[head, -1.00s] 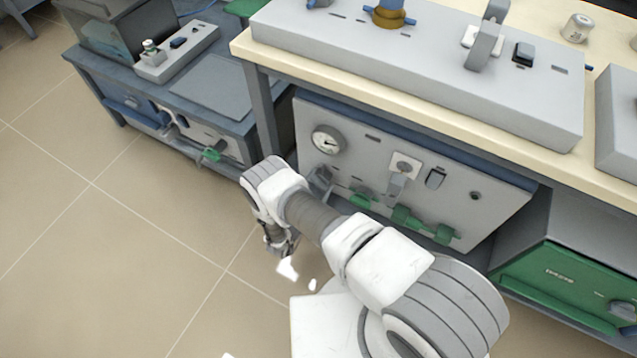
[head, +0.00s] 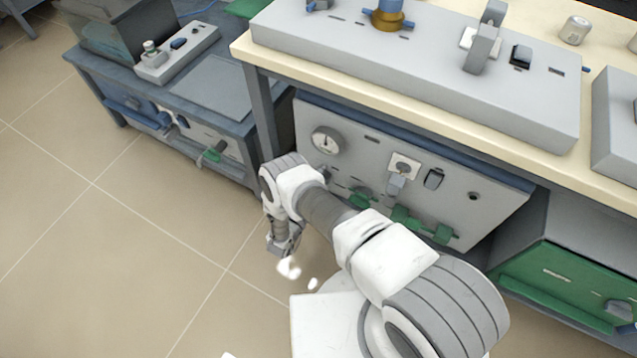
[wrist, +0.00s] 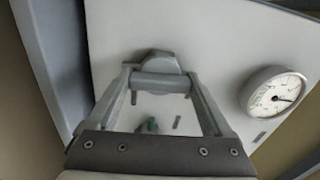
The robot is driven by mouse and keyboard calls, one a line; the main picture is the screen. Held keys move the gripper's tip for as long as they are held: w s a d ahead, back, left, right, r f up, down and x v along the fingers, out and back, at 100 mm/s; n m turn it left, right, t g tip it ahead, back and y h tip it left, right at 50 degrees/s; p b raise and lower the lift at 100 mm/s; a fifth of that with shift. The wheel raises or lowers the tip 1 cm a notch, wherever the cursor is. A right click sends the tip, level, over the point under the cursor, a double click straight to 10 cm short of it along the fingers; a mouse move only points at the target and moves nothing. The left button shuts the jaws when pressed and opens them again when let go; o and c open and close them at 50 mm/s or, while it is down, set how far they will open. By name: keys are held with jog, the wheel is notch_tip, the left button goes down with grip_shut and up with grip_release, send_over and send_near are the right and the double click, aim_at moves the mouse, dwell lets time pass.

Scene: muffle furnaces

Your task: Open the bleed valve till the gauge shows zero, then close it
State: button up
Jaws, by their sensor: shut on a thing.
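The round white-faced gauge (head: 326,140) is at the upper left of the grey panel; its dark needle stands near vertical in the head view. The gauge also shows at the right of the wrist view (wrist: 275,92), where its numbers are too small to read surely. My gripper (wrist: 160,80) is shut on a grey valve handle (wrist: 158,60) on the panel, beside the gauge. The handle seems to lie crosswise between the fingertips. In the head view my arm's wrist hides most of the gripper and the handle.
Green handles (head: 405,218) stick out low on the panel (head: 470,215), right of my arm. A lever fixture (head: 402,168) and a dark switch (head: 434,179) sit above them. The bench top (head: 250,48) overhangs the panel. A low blue-grey bench (head: 210,95) stands left. Floor at left is clear.

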jog(key=shift+w+m, duration=0.1)
jog(key=shift+m, duration=0.4)
jog(key=o, duration=1.1)
jog(key=shift+o, duration=0.2)
jog(key=shift+a, duration=0.1)
